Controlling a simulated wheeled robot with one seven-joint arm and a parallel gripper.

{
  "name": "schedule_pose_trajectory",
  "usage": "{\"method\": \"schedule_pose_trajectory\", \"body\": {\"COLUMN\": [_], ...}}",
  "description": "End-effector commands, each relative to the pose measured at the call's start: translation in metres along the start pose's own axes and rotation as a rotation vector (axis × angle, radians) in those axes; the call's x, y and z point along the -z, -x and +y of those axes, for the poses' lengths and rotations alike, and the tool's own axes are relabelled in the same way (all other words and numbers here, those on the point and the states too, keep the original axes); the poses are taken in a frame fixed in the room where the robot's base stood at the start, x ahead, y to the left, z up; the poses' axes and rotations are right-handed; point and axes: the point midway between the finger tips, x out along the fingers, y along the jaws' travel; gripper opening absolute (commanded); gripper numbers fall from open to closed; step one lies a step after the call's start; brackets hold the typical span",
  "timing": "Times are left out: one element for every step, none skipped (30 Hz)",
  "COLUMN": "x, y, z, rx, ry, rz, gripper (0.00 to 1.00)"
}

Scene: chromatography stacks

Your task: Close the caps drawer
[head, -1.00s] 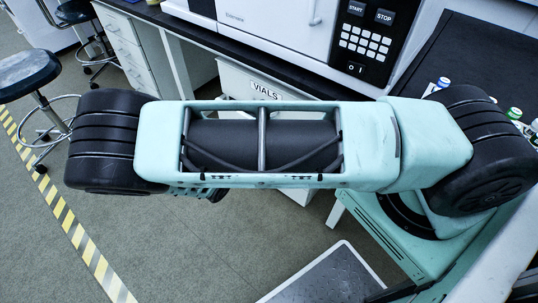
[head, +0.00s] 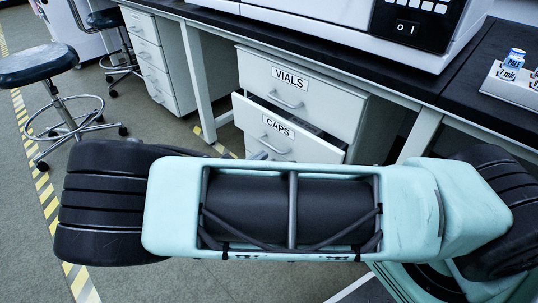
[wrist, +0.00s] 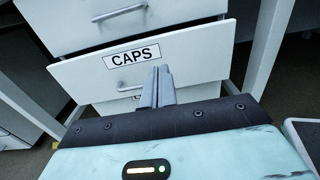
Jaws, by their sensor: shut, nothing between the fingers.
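The caps drawer (head: 278,127), white with a CAPS label, stands partly open below the vials drawer (head: 290,78) in the head view. Its dark inside shows along the top edge. Its handle (head: 275,147) is partly hidden near my arm. In the wrist view the drawer front (wrist: 195,62) lies ahead, with its handle (wrist: 130,86) at lower middle. My gripper (wrist: 160,74) is shut and empty. Its fingertips overlap the drawer front, right of the handle and below the label. Whether they touch it, I cannot tell.
A black-topped bench (head: 395,87) carries a white instrument (head: 330,22) and a rack with vials (head: 512,78). Bench legs flank the drawer unit. Open grey floor lies between.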

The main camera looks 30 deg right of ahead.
Motion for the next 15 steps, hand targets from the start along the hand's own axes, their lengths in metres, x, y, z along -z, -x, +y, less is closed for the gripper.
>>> {"method": "schedule_pose_trajectory", "body": {"x": [0.001, 0.001, 0.002, 0.002, 0.003, 0.003, 0.003, 0.003, 0.003, 0.003, 0.003, 0.003, 0.003, 0.004, 0.004], "y": [-0.009, -0.015, -0.023, -0.029, -0.035, -0.044, -0.050, -0.057, -0.065, -0.071, -0.077, -0.084, -0.090, -0.095, -0.101], "z": [-0.001, -0.001, -0.001, -0.001, -0.001, -0.001, -0.001, -0.001, -0.001, -0.001, -0.001, -0.001, -0.001, -0.001, -0.001], "rx": [0.003, 0.004, 0.004, 0.004, 0.004, 0.003, 0.003, 0.004, 0.004, 0.003, 0.003, 0.003, 0.003, 0.003, 0.003], "ry": [0.000, 0.000, 0.000, 0.000, -0.001, 0.000, 0.001, 0.000, 0.001, 0.001, 0.000, 0.000, 0.001, 0.000, -0.001], "rz": [-0.002, -0.002, -0.001, -0.002, -0.001, -0.002, -0.001, -0.002, -0.001, -0.002, -0.001, -0.001, 0.000, -0.001, 0.000], "gripper": [0.00, 0.00, 0.00, 0.00, 0.00, 0.00, 0.00, 0.00, 0.00, 0.00, 0.00, 0.00, 0.00, 0.00, 0.00]}}
